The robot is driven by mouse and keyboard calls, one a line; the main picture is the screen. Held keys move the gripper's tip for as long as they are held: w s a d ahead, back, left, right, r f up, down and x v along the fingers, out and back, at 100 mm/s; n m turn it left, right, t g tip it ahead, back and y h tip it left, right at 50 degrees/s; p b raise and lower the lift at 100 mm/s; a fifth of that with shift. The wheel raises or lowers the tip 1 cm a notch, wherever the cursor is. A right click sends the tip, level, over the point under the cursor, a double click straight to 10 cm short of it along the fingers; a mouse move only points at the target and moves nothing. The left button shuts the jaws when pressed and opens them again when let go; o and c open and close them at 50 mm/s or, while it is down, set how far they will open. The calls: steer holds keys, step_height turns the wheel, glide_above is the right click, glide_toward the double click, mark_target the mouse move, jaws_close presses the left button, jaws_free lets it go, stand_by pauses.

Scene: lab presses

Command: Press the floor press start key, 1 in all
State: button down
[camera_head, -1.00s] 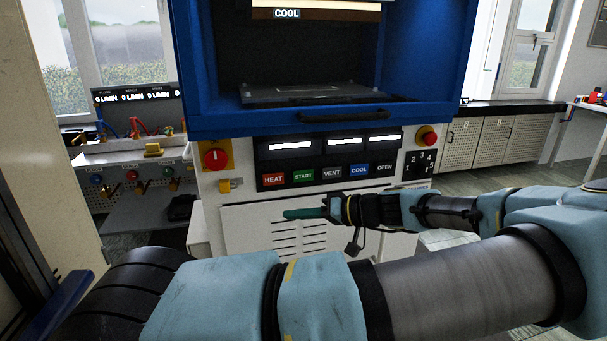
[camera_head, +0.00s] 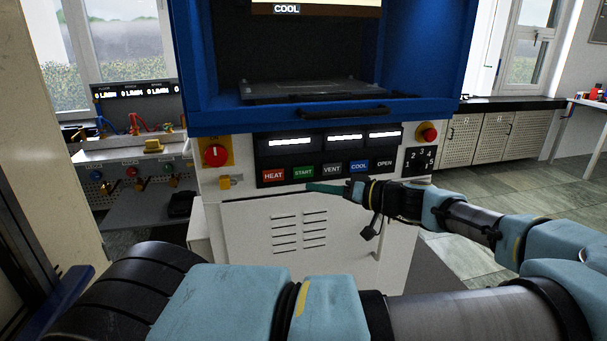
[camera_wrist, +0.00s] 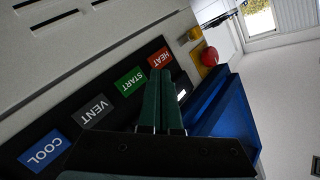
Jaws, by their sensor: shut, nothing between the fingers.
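The floor press (camera_head: 215,188) is a white cabinet with a blue hood. Its black key strip carries a green START key (camera_head: 303,172) between the red HEAT key (camera_head: 273,175) and the dark VENT key (camera_head: 332,170). My gripper (camera_head: 312,187) is shut and empty, its green fingers just below the START key in the head view; whether they touch the panel cannot be told. In the wrist view the START key (camera_wrist: 131,81) lies just left of the fingertips (camera_wrist: 159,73), and the HEAT key shows beyond them. The START key is uncovered in both views.
The blue COOL key (camera_head: 360,166) and OPEN key sit right of VENT. A red rotary switch (camera_head: 215,155) and a red stop button (camera_head: 428,133) flank the displays. A handle (camera_head: 343,112) sticks out above. A side bench stands at the left.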

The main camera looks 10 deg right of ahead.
mark_target(297, 174)
steer(key=shift+w+a+b, duration=0.2)
steer(key=shift+w, duration=1.2)
steer(key=shift+w+a+b, duration=0.15)
steer(key=shift+w, duration=1.25)
steer(key=shift+w, duration=0.1)
steer(key=shift+w, duration=0.35)
steer(key=shift+w+a+b, duration=0.1)
steer(key=shift+w+b, duration=0.25)
stand_by(0.4)
steer(key=shift+s, duration=0.8)
steer(key=shift+s, duration=0.1)
steer(key=shift+s+d, duration=0.2)
steer(key=shift+s, duration=1)
steer(key=shift+s+d, duration=0.2)
steer(key=shift+s, duration=1)
